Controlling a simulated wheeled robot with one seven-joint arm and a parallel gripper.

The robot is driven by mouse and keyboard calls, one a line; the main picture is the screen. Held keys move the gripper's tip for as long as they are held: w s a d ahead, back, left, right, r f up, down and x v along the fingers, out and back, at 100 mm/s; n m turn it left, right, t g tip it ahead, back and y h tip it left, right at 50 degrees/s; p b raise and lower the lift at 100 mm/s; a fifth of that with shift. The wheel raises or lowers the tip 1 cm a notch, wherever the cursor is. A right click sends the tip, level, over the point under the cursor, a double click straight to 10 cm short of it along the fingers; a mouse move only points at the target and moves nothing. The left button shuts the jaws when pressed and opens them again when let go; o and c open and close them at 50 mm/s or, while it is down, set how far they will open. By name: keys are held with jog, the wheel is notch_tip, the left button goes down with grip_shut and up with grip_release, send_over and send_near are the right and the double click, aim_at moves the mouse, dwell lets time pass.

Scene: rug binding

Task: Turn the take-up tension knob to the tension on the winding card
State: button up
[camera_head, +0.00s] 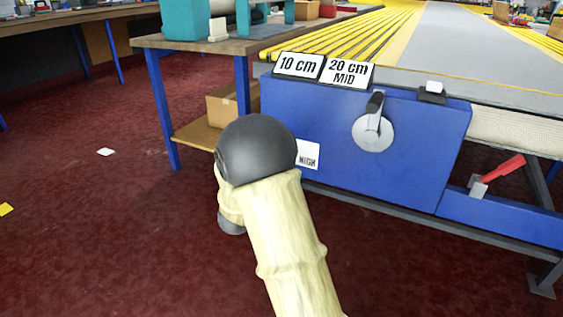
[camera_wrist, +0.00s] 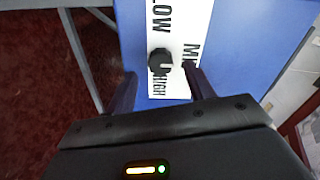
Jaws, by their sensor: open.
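The black take-up tension knob (camera_wrist: 160,62) sits on a white scale plate (camera_wrist: 168,90) on a blue panel in the wrist view. LOW reads above the knob, HIGH below it, and a partly hidden word starting with M to its right. I cannot tell its setting clearly. My open gripper (camera_wrist: 159,70) has one finger on each side of the knob, with gaps; contact is not visible. In the head view my arm hides the gripper and knob; only the plate's HIGH corner (camera_head: 308,155) shows. The card (camera_head: 348,73) on the machine reads "20 cm MID".
A "10 cm" card (camera_head: 298,65) stands beside it. The blue machine housing (camera_head: 420,140) carries a grey disc with a dark lever (camera_head: 373,130). A red-handled lever (camera_head: 500,170) is lower right. A wooden table (camera_head: 205,43) and cardboard box (camera_head: 228,104) stand left. Red carpet lies open at left.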

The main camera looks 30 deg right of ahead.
jog(key=p+v, duration=0.4)
jog(key=v, duration=0.9)
jog(key=shift+s+a, duration=0.25)
